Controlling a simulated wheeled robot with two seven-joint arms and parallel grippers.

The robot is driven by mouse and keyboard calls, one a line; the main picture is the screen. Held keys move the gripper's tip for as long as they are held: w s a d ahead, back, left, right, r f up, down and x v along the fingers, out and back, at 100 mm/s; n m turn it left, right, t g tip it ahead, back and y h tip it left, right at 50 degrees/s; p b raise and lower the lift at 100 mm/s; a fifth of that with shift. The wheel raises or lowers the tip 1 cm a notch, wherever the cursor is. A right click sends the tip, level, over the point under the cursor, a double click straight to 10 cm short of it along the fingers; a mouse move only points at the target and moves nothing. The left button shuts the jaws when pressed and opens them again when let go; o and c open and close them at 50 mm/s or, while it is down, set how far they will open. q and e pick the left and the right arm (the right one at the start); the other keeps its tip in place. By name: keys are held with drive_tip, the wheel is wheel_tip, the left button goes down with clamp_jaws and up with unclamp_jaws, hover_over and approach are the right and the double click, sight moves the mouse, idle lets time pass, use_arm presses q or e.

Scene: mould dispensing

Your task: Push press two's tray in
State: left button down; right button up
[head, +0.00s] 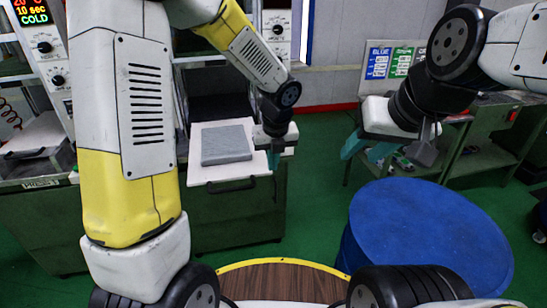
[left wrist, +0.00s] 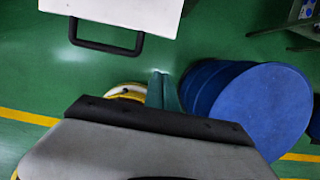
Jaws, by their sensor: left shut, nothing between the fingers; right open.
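Press two's tray (head: 223,180) is a white plate pulled out toward me from its press, with a dark handle (head: 232,185) on its front edge. A grey slab (head: 226,144) lies on it. My left gripper (head: 274,160) is at the tray's right side in the head view; I cannot tell there whether it touches. In the left wrist view its teal fingers (left wrist: 163,92) are shut and empty, pointing down past the tray (left wrist: 125,12) and its handle (left wrist: 105,48), apart from both. My right gripper (head: 370,148) is open and empty, off to the right.
A blue round drum (head: 430,235) stands at front right. Another press tray (head: 33,138) is at far left. A green bench (head: 480,150) with signs behind it stands at the right. Green floor is clear between press and drum.

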sight(268, 172)
use_arm(q)
drive_tip(key=shift+w+a+f, duration=0.3)
drive_tip(key=shift+w+f, duration=0.7)
drive_tip(key=shift+f, duration=0.4)
drive_tip(key=shift+w+a+f, duration=0.25)
drive_tip(key=shift+w+f, duration=0.7)
drive_tip(key=shift+f, duration=0.5)
drive_tip(key=shift+w+a+f, duration=0.3)
drive_tip(key=shift+w+f, duration=0.7)
drive_tip(key=shift+f, duration=0.4)
drive_tip(key=shift+w, duration=0.1)
